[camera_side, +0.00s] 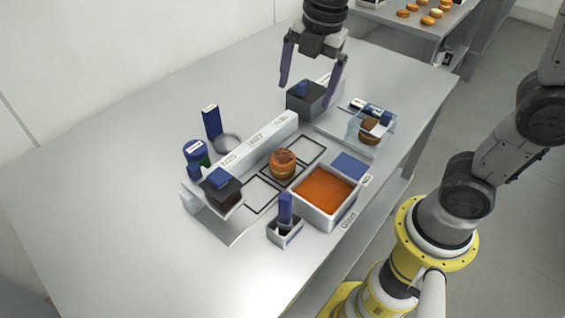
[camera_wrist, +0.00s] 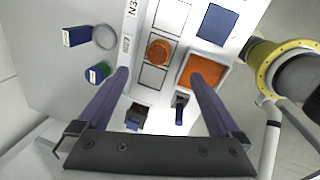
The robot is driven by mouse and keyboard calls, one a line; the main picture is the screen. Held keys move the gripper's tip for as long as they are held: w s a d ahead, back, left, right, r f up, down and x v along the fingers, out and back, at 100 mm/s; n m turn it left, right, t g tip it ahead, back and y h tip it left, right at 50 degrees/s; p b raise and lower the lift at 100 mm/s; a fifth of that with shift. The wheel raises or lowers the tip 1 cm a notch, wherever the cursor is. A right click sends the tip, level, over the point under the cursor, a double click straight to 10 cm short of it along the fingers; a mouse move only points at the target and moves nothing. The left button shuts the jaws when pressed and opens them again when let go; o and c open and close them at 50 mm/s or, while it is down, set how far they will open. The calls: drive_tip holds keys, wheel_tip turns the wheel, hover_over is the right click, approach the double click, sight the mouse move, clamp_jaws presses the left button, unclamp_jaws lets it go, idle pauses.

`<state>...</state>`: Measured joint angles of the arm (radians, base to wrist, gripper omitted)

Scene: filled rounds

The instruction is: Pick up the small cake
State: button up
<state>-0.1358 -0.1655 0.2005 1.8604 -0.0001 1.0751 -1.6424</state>
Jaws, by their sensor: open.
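The small cake (camera_side: 283,163), round and orange-brown with a darker top, sits in the middle of a row of black-outlined squares on a pale board (camera_side: 240,226). In the wrist view the cake (camera_wrist: 159,50) is seen from above, beyond and roughly between my fingertips. My gripper (camera_side: 306,94) is open and empty, raised above the table towards the back. Its two purple fingers are spread wide and apart from the cake, and they also frame the lower part of the wrist view (camera_wrist: 160,74).
An orange-filled white tray (camera_side: 325,194) stands close right of the cake. A raised labelled strip (camera_side: 255,146) runs along its left. Dark boxes (camera_side: 305,100) (camera_side: 222,188) stand near both ends. A clear case (camera_side: 370,126) holds another brown round. The table's left side is clear.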

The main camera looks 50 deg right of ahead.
drive_tip(key=n+g, duration=0.1)
drive_tip(key=g, duration=0.1)
hover_over(282, 157)
wheel_tip(282, 157, down, 6)
drive_tip(key=r, duration=0.1)
wheel_tip(282, 157, down, 9)
drive_tip(key=shift+d, duration=0.15)
drive_tip(key=shift+f, duration=3.05)
drive_tip(key=c, duration=0.8)
drive_tip(key=shift+o, duration=0.2)
drive_tip(key=shift+r, duration=0.1)
